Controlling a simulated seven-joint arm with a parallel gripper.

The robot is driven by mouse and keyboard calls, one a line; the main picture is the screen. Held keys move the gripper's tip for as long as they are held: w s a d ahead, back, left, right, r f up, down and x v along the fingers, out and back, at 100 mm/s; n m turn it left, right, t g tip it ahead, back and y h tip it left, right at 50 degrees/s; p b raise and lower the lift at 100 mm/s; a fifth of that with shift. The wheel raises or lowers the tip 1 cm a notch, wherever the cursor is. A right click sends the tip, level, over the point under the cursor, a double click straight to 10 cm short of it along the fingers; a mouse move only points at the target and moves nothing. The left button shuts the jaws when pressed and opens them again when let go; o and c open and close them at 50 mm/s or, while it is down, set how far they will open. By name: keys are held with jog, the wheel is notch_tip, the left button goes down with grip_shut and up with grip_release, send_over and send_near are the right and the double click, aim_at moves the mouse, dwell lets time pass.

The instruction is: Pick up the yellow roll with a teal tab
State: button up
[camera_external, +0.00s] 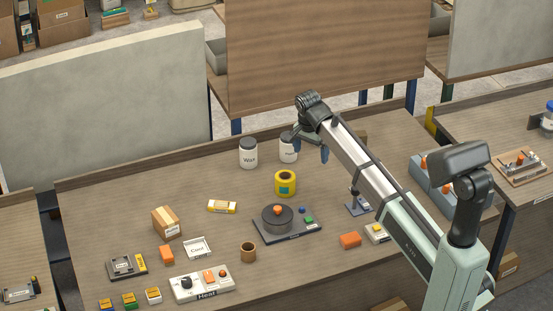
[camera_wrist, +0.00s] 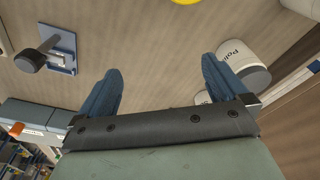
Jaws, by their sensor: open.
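The yellow roll (camera_external: 285,178) with a teal tab (camera_external: 285,188) stands upright on the wooden table in the external view, near its middle. In the wrist view only a yellow edge of it (camera_wrist: 186,2) shows at the top of the picture. My gripper (camera_external: 311,150) is above the table, up and to the right of the roll in the external view, apart from it. In the wrist view its two blue fingers (camera_wrist: 162,78) are spread wide with nothing between them.
A white jar (camera_external: 288,150) is close behind my gripper, with another white jar (camera_external: 248,153) to its left. A dark round press (camera_external: 278,219) on a base sits in front of the roll. A small stand (camera_external: 357,205) is at the right. Table left of the roll is fairly clear.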

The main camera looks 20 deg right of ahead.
notch_tip(320, 180, up, 4)
jog(key=y, duration=0.1)
send_over(285, 175)
jog(key=shift+g, duration=0.4)
notch_tip(285, 175, down, 13)
jog(key=shift+s+f, duration=0.1)
jog(key=shift+f, duration=0.05)
jog(key=shift+c, duration=0.5)
jog(key=c, duration=1)
